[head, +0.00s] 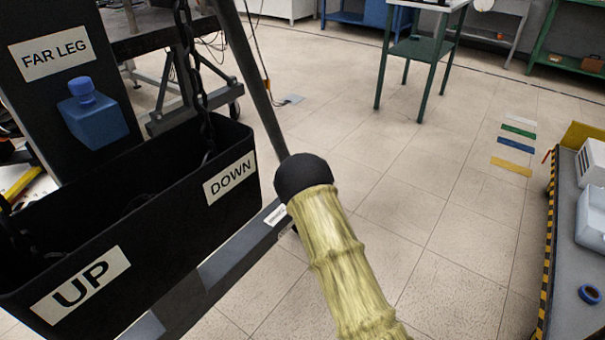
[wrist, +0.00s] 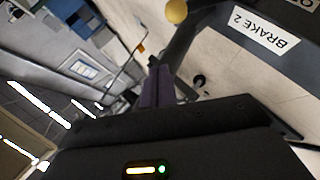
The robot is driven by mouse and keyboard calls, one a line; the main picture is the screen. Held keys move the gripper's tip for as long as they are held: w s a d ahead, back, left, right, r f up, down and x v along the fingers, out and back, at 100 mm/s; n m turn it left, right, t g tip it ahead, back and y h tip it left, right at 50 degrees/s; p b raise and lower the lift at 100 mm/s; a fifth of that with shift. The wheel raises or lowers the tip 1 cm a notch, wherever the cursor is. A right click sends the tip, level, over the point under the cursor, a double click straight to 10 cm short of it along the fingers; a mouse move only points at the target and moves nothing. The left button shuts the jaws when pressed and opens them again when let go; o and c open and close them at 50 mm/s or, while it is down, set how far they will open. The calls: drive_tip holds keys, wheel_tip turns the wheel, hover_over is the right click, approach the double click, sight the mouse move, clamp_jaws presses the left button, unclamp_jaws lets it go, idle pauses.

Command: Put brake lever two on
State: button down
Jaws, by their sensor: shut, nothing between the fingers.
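A white label reading BRAKE 2 (wrist: 265,40) shows upside down on a dark beam in the wrist view. A round yellow knob (wrist: 176,11) is at the top edge of that view, left of the label; it may belong to brake lever two, but its shaft cannot be made out clearly. My gripper (wrist: 157,68) is shut and empty, its dark fingers pointing up the picture below the knob, apart from it in the picture. The gripper and the brake lever cannot be made out in the head view.
A black bin (head: 130,215) labelled UP and DOWN, with chains, is at left below a FAR LEG sign (head: 55,55) and a blue bottle-shaped thing (head: 93,113). A green stand (head: 412,48) is behind; a workbench (head: 570,270) is at right.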

drive_tip(key=shift+v, duration=1.25)
drive_tip(key=shift+w+r, duration=0.1)
drive_tip(key=shift+r, duration=0.05)
drive_tip(key=shift+r, duration=0.1)
drive_tip(key=s+d+r+m+g+p, duration=0.15)
drive_tip(key=s+d+r+m, duration=0.25)
drive_tip(key=s, duration=0.4)
drive_tip(key=s+d+r+m+g+b, duration=0.1)
drive_tip(key=s+d+r+m+g, duration=0.3)
drive_tip(key=s, duration=0.5)
drive_tip(key=s+d+r+m+g+p, duration=0.1)
drive_tip(key=s+r+m+g, duration=0.15)
drive_tip(key=s, duration=1.05)
drive_tip(key=s+d+r+m+g, duration=0.1)
drive_tip(key=s+r+m+g, duration=0.15)
drive_tip(key=s, duration=1.05)
wheel_tip(320, 180, up, 38)
drive_tip(key=p, duration=3.8)
drive_tip(key=shift+r+m+t, duration=0.25)
drive_tip(key=shift+m+t, duration=0.05)
drive_tip(key=shift+t, duration=0.15)
